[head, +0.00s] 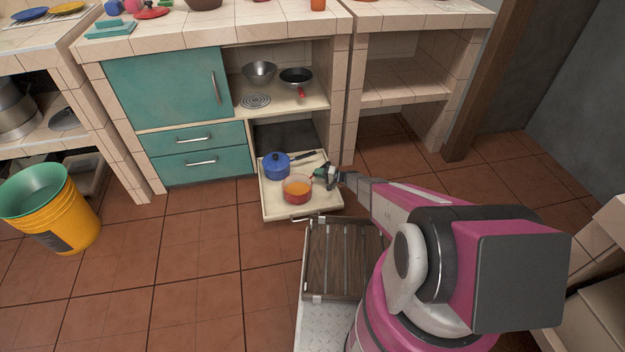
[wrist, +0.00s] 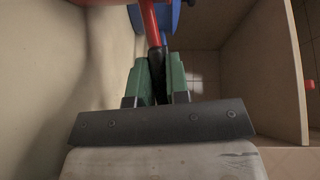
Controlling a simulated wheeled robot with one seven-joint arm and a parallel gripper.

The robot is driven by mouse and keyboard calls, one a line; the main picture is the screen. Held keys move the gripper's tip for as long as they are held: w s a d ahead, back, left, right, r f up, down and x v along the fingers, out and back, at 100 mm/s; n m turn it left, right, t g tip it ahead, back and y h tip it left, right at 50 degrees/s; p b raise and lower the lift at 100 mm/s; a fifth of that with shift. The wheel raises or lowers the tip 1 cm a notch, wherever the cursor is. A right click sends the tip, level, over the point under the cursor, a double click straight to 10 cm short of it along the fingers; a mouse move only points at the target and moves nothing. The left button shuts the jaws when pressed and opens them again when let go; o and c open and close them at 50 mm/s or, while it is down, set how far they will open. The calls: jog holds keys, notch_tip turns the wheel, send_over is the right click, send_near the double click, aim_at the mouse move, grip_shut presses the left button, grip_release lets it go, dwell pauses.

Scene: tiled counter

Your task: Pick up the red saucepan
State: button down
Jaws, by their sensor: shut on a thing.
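The red saucepan (head: 297,201), orange inside, sits in the pulled-out drawer near its front. Its handle points right, toward my gripper (head: 325,175). In the wrist view, the green fingers of my gripper (wrist: 158,68) are shut on the dark grip of the red handle (wrist: 149,24). Most of the pan's body is outside the wrist view. The head view does not clearly show whether the pan's base touches the drawer floor.
A blue pot (head: 276,167) with a dark handle stands close behind the saucepan in the same drawer (head: 273,207). The drawer's raised walls surround both. A shelf above holds a metal bowl (head: 259,71) and a black pan (head: 296,77). A yellow bucket (head: 65,216) stands left.

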notch_tip(320, 180, up, 4)
jog(key=shift+s+r, duration=0.1)
jog(key=shift+s, duration=0.05)
jog(key=w+a+r, duration=0.1)
jog(key=a+r, duration=0.5)
jog(key=a, duration=0.5)
jog(key=shift+w+a+r, duration=0.15)
jog(key=shift+a+r, duration=0.15)
jog(key=shift+r, duration=0.05)
